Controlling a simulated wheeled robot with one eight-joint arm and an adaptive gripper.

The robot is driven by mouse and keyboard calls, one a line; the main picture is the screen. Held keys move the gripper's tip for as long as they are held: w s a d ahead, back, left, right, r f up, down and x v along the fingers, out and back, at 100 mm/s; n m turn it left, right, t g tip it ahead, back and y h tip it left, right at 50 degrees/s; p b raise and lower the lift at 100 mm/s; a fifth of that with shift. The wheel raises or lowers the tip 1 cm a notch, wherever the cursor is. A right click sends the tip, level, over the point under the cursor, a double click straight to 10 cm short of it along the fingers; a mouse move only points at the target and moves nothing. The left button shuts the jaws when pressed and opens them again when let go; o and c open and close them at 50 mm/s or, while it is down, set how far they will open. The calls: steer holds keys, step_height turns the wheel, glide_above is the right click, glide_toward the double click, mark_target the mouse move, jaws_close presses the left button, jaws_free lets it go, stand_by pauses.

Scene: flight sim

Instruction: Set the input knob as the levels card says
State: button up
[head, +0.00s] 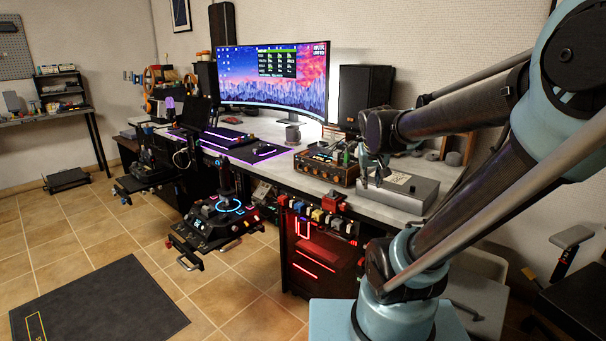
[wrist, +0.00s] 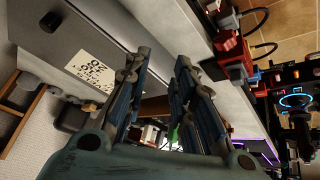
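A white card with dark print (head: 398,178) lies on top of a grey metal box (head: 405,195) on the desk's right part. The card also shows in the wrist view (wrist: 90,70), rotated and too small to read. A wood-sided unit with several knobs on its front (head: 325,165) stands left of the box; I cannot tell which knob is the input knob or where it points. My gripper (head: 372,182) is above the desk between the unit and the box. In the wrist view its two fingers (wrist: 160,65) are apart with nothing between their tips.
A dark speaker (head: 363,92) is behind the unit. A row of coloured switches (head: 325,215) runs along the desk's front edge. A flight stick panel (head: 222,212) stands before the desk.

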steer(key=w+a+h, duration=0.2)
steer(key=w+a, duration=0.2)
steer(key=a, duration=0.1)
steer(key=w+a+f+m+t+h, duration=0.1)
steer(key=w+a+h, duration=0.1)
steer(key=w+a, duration=0.2)
steer(key=w+a+f+t+h, duration=0.1)
steer(key=w+a+h, duration=0.1)
steer(key=w+a, duration=0.3)
steer(key=shift+w+a+f+m, duration=0.3)
steer(key=shift+w+m, duration=0.1)
steer(key=shift+w, duration=0.1)
steer(key=a+f+m+t+h, duration=0.2)
steer(key=a+t, duration=0.1)
steer(key=a, duration=0.8)
steer(key=m+t+h, duration=0.2)
steer(key=t, duration=0.1)
glide_toward(306, 169)
steer(key=x, duration=0.8)
steer(key=shift+w+f, duration=0.1)
steer(key=shift+w, duration=0.15)
jaws_close()
